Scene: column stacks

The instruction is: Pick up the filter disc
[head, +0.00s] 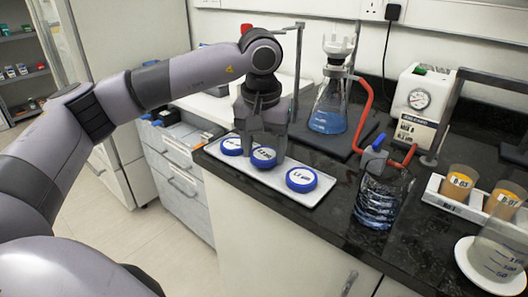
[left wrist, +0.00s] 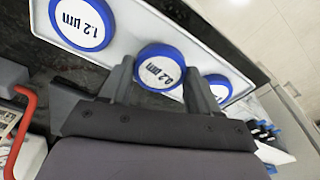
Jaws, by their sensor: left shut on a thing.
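Three blue-rimmed filter discs with white labelled faces are in a row on a white tray (head: 305,202) on the dark counter. My left gripper (head: 265,146) points down over the middle disc (head: 263,158) and is shut on it. In the left wrist view this disc (left wrist: 160,68), labelled 0.2 µm, sits between the two fingers. Whether it is clear of the tray I cannot tell. The right disc (head: 301,179) reads 1.2 µm. The left disc (head: 232,146) is partly hidden by the gripper in the left wrist view. My right gripper is not in view.
A flask of blue liquid (head: 328,115) on a stand is behind the tray. A pump with a gauge (head: 418,105) and amber beakers (head: 458,183) stand further right.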

